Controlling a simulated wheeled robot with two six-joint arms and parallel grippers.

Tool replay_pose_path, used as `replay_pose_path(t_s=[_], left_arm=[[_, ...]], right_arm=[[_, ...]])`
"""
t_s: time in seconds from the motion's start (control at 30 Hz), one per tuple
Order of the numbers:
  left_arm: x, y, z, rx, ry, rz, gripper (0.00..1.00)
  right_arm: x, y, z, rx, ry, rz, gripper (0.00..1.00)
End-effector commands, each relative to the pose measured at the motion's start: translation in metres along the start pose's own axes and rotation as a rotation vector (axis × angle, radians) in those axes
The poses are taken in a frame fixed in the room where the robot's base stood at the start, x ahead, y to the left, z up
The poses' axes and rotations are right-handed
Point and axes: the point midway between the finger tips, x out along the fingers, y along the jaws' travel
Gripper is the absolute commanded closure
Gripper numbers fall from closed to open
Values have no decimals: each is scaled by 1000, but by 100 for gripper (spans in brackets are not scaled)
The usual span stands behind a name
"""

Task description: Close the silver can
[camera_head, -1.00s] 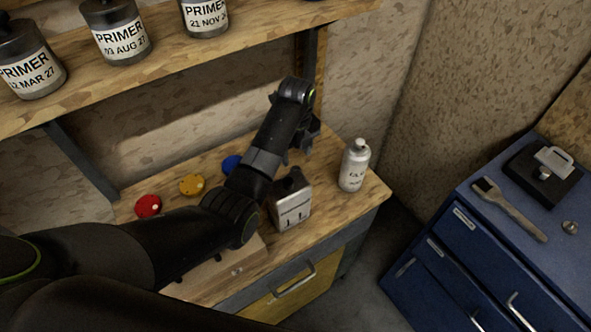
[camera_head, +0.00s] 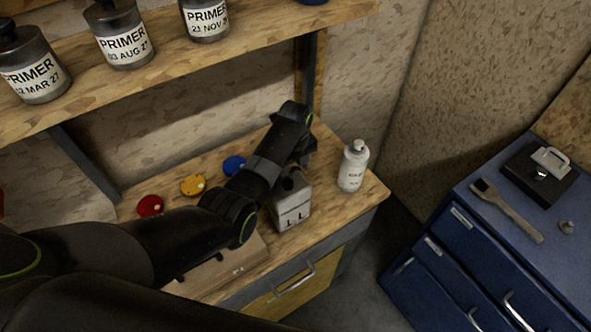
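The silver can (camera_head: 293,212) is a boxy metal can with a printed front, standing upright on the wooden bench. My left arm reaches in from the left, and my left gripper (camera_head: 297,165) points down at the can's top. The wrist and forearm hide much of the top and the fingers. I cannot tell whether the gripper touches the can or whether its fingers are open. My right gripper is out of view.
A white bottle (camera_head: 353,166) stands close to the can's right. Red (camera_head: 150,205), yellow (camera_head: 193,185) and blue (camera_head: 233,165) round pieces lie along the bench's back. A shelf with primer bottles (camera_head: 122,36) overhangs. A blue cabinet (camera_head: 515,237) stands right.

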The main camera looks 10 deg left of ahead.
Motion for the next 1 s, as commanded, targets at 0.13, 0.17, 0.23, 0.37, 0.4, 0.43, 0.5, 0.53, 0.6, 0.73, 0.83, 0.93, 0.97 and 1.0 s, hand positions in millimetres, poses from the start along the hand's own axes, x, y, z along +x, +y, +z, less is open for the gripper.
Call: replay_pose_path(t_s=[0.13, 0.17, 0.23, 0.37, 0.4, 0.43, 0.5, 0.53, 0.6, 0.73, 0.83, 0.93, 0.97, 1.0], left_arm=[[2, 0, 0, 0, -1, -2, 46], [2, 0, 0, 0, -1, -2, 46], [2, 0, 0, 0, -1, -1, 46], [2, 0, 0, 0, 0, -1, 46], [2, 0, 0, 0, 0, -1, 50], [2, 0, 0, 0, 0, -1, 54], [2, 0, 0, 0, 0, -1, 63], [2, 0, 0, 0, 0, -1, 67], [2, 0, 0, 0, 0, -1, 76], [2, 0, 0, 0, 0, -1, 93], [2, 0, 0, 0, 0, -1, 93], [2, 0, 0, 0, 0, -1, 93], [1, 0, 0, 0, -1, -1, 93], [0, 0, 0, 0, -1, -1, 93]], right_arm=[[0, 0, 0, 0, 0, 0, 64], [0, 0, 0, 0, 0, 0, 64], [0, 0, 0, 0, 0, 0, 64], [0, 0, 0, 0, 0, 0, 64], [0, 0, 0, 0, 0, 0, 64], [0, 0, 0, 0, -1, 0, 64], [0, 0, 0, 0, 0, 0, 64], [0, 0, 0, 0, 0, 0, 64], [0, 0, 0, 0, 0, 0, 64], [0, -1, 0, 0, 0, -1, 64], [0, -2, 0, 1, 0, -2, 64], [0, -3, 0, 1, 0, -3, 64], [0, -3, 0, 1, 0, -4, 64], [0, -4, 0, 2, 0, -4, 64]])
